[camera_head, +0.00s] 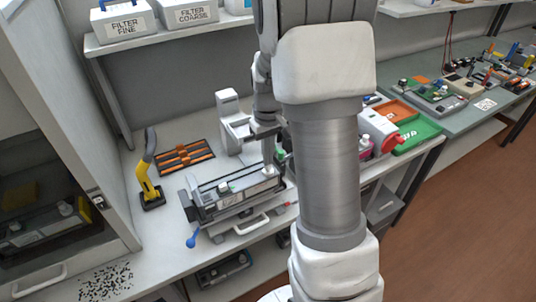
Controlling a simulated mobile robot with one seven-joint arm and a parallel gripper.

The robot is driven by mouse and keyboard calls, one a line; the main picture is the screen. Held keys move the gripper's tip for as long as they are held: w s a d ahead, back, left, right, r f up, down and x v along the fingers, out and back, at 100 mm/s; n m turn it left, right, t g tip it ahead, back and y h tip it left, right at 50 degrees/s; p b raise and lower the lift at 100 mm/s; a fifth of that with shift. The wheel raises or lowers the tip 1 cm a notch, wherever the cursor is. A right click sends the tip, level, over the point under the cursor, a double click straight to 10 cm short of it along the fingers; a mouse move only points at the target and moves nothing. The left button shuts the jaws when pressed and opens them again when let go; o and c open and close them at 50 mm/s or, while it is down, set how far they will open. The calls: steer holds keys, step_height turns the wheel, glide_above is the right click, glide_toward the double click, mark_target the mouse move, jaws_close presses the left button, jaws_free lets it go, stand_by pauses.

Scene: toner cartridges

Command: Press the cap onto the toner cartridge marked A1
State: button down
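A dark toner cartridge with a pale label strip (240,199) lies on the bench, slightly left of the middle. The marking on it is too small to read, so I cannot tell whether it is A1. A small white-and-green piece (224,187) sits on its upper left part; I cannot tell whether it is a cap. My gripper (268,150) points down over the cartridge's right end, partly hidden by my own arm. A small pale piece (268,170) shows right below it. Whether the fingers hold or touch it is too small to tell.
A yellow-and-grey tool (149,180) stands left of the cartridge, near a black-and-orange tray (184,157). A white device (228,112) stands behind. Orange (394,112) and green (418,131) trays lie at right. A blue-ended handle (192,238) lies at the front, dark specks (106,281) at front left.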

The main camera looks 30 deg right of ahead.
stand_by(0.4)
steer(key=shift+r+p, duration=2.55)
steer(key=shift+r, duration=0.9)
steer(key=s+a+r+t, duration=0.3)
steer(key=s+a+r, duration=0.5)
steer(key=r, duration=0.4)
steer(key=s+a+r+t, duration=0.2)
steer(key=s+a+r, duration=0.1)
steer(key=s, duration=0.7)
steer(key=shift+s+a+r+t, duration=0.15)
steer(key=shift+s+a+t, duration=0.2)
steer(key=shift+a, duration=0.45)
steer(key=shift+a, duration=0.15)
